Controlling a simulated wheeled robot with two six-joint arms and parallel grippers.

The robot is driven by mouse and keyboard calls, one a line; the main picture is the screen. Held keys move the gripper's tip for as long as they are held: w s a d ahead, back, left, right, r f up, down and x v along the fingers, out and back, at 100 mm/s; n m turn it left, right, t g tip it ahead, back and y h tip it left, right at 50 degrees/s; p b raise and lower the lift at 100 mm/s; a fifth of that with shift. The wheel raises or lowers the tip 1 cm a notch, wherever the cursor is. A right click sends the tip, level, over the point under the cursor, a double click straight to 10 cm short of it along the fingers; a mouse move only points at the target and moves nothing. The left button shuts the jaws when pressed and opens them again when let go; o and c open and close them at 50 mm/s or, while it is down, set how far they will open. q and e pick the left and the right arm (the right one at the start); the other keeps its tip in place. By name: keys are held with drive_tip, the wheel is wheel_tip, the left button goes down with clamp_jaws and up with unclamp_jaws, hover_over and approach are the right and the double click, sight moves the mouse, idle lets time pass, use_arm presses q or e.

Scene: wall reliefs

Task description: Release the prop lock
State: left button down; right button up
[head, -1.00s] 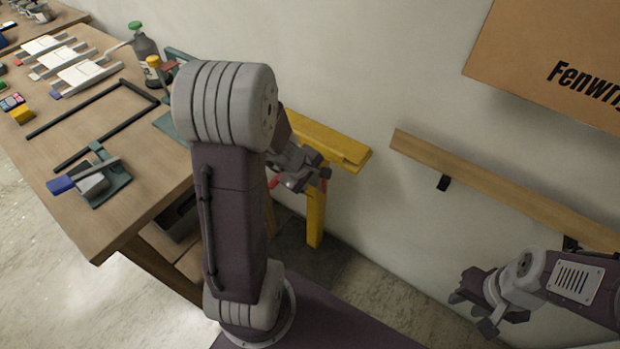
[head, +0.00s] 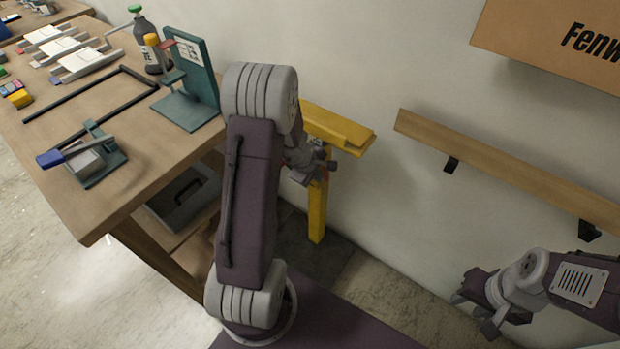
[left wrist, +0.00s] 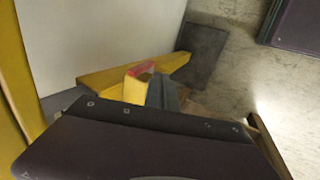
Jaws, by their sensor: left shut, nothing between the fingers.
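A yellow stand (head: 317,215) with a yellow top beam (head: 345,132) is against the wall, right of the workbench. My left gripper (head: 318,172) is shut and empty, just in front of the stand's post below the beam. A small red part, mostly hidden, shows beside its fingers. In the left wrist view a yellow piece with a red edge (left wrist: 138,70) is right by the grey finger (left wrist: 163,92). I cannot tell whether they touch, nor which part is the prop lock. My right gripper (head: 472,306) is at the lower right, fingers apart, holding nothing visible.
The workbench (head: 150,185) at left holds a teal upright fixture (head: 205,75), a blue-handled clamp (head: 95,160), a black frame and a bottle (head: 145,45). A wooden rail (head: 510,165) and a brown panel (head: 550,40) are on the wall at right.

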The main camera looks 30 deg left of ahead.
use_arm(q)
drive_tip(key=shift+w+d+r, duration=0.1)
drive_tip(key=shift+w+r, duration=0.1)
drive_tip(key=shift+w, duration=0.5)
use_arm(e)
drive_tip(key=shift+s+r, duration=0.1)
drive_tip(key=shift+r, duration=0.65)
use_arm(q)
drive_tip(key=shift+p, duration=0.35)
